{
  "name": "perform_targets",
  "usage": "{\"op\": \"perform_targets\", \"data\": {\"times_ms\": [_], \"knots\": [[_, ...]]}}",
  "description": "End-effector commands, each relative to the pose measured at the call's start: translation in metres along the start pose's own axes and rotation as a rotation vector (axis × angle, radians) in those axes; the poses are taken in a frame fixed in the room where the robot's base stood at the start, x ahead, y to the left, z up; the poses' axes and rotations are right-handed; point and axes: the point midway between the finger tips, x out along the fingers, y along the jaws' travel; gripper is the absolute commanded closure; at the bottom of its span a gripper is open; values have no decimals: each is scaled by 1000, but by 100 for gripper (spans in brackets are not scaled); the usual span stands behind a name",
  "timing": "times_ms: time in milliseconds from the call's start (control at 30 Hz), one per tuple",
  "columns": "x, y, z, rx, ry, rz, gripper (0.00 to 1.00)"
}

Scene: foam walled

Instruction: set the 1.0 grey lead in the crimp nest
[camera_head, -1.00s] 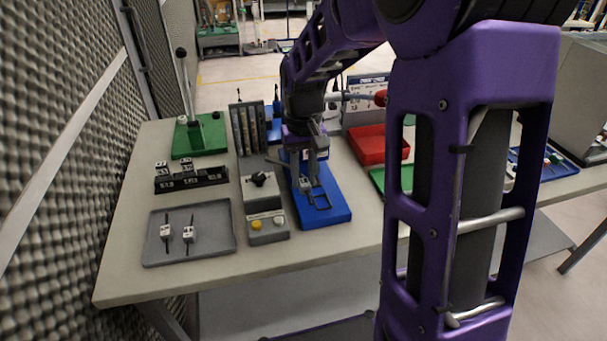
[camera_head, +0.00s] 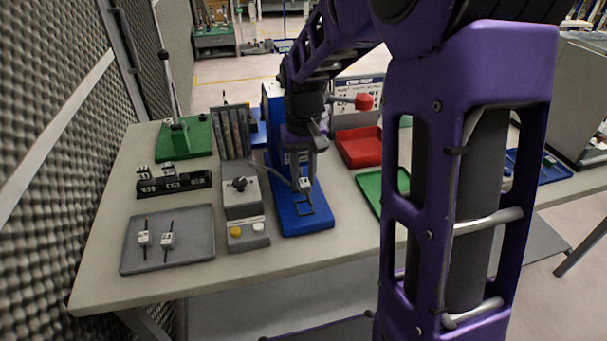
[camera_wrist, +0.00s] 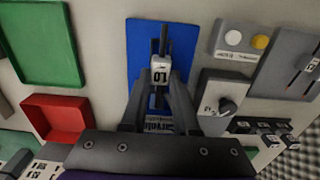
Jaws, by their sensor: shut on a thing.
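My gripper (camera_wrist: 158,96) is shut on the 1.0 grey lead. Its white tag (camera_wrist: 160,73), reading 1.0 upside down, shows between the fingertips in the wrist view, with the dark lead running past it. In the head view the tag (camera_head: 305,183) hangs just below my gripper (camera_head: 304,175). Both are over the blue press base (camera_head: 322,218). A thin dark frame (camera_head: 304,206) shows on this base near the lead. The crimp nest itself is mostly hidden behind the gripper and lead, and I cannot tell whether the lead touches it.
A grey control box (camera_head: 242,204) with a knob and buttons stands left of the blue base. A grey tray (camera_head: 190,255) holds two tagged leads. A black rack (camera_head: 174,184) and green lever tool (camera_head: 190,140) stand behind. Red (camera_head: 358,148) and green (camera_head: 390,190) bins are at right.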

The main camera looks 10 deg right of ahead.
Motion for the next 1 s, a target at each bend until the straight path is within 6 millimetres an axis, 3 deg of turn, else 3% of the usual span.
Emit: {"op": "perform_targets", "data": {"times_ms": [333,1000], "knots": [[-1,0,0,0,-1,1,100],[44,0,0,1,-1,1,100]]}}
